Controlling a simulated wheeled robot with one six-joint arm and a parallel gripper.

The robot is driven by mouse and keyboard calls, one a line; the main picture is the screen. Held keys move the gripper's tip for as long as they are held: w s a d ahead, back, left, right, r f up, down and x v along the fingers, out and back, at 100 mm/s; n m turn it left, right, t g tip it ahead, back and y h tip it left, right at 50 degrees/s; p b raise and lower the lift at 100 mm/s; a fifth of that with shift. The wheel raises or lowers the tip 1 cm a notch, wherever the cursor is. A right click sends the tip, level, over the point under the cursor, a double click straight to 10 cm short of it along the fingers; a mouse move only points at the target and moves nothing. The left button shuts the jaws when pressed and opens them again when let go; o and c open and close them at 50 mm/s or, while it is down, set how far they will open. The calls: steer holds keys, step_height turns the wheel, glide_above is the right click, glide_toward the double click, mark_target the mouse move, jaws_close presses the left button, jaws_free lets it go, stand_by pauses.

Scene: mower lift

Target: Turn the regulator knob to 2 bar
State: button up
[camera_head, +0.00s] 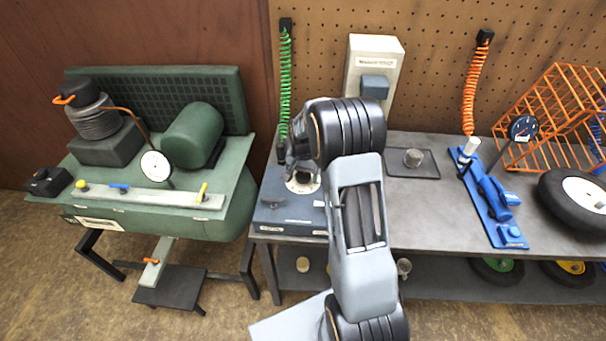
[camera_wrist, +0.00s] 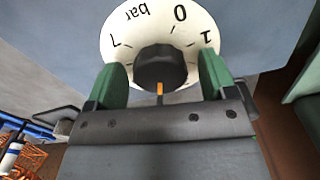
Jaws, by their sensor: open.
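The regulator is a blue-grey box (camera_head: 285,207) on the left end of the bench, with a white round dial (camera_head: 303,186) on top. In the wrist view the dial (camera_wrist: 147,25) reads upside down, with "bar", 0, 1 and 7 visible; the 2 is not visible. The black round knob (camera_wrist: 158,66) is at its centre. An orange mark (camera_wrist: 160,88) on the knob points down, towards my gripper body. My gripper (camera_wrist: 163,66) is open, with one green finger on each side of the knob; contact is unclear. In the head view my arm partly covers it.
A green compressor (camera_head: 140,215) with a gauge stands left of the bench. A box with a blue switch (camera_head: 374,87) is on the pegboard behind.

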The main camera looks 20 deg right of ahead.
steer(key=c, duration=0.9)
steer(key=n+b, duration=0.1)
steer(key=n, duration=0.2)
steer(key=shift+n, duration=0.4)
steer(key=n+b, duration=0.1)
steer(key=n, duration=0.3)
steer(key=shift+n, duration=0.3)
steer(key=n+b, duration=0.1)
steer(key=n, duration=0.3)
steer(key=shift+d+n, duration=0.1)
steer(key=shift+n, duration=2)
